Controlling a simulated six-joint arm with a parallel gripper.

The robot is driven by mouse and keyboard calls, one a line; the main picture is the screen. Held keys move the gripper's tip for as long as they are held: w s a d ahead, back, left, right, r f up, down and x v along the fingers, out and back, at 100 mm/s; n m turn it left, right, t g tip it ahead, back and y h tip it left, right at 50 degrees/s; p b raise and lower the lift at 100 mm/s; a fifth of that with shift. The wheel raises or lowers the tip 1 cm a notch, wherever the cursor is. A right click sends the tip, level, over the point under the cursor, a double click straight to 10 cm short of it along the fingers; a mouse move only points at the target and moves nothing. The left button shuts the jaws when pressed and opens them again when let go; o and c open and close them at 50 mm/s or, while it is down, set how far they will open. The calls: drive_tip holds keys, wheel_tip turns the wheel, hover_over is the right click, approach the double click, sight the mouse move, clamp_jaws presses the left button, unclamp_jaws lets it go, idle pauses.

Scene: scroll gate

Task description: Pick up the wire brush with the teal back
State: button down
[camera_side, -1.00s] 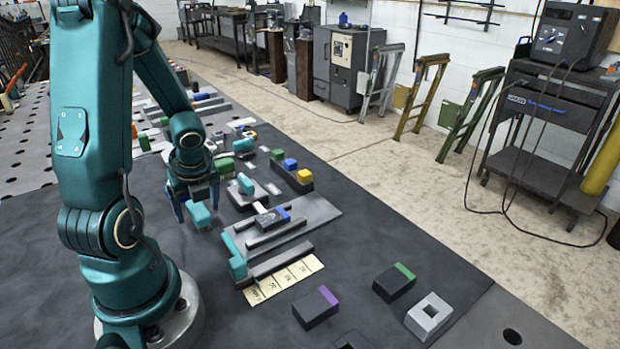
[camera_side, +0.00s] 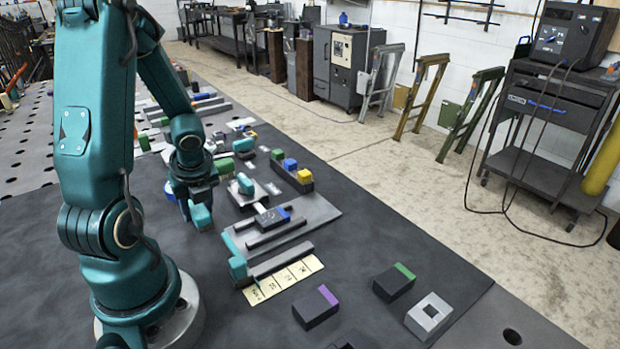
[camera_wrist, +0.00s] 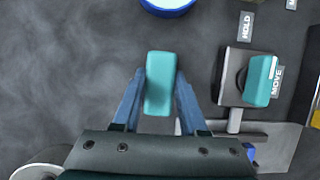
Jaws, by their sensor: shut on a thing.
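A teal-topped block (camera_side: 201,217), which looks like the wire brush with the teal back, is between the jaws of my gripper (camera_side: 197,204). In the wrist view the teal back (camera_wrist: 160,84) points lengthwise away from the wrist. The blue fingers of my gripper (camera_wrist: 159,90) press on its two long sides. Its bristles are hidden, and I cannot tell whether it is clear of the dark mat.
Right of the gripper, another teal-topped piece (camera_wrist: 262,81) sits on a small plate by a MOVE label. A blue-rimmed round container (camera_wrist: 168,8) stands ahead. Rails, blocks and a grey plate (camera_side: 318,210) lie to the right; the mat (camera_side: 60,250) at left is bare.

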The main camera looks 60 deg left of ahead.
sight(197, 207)
drive_tip(key=shift+r, duration=4.95)
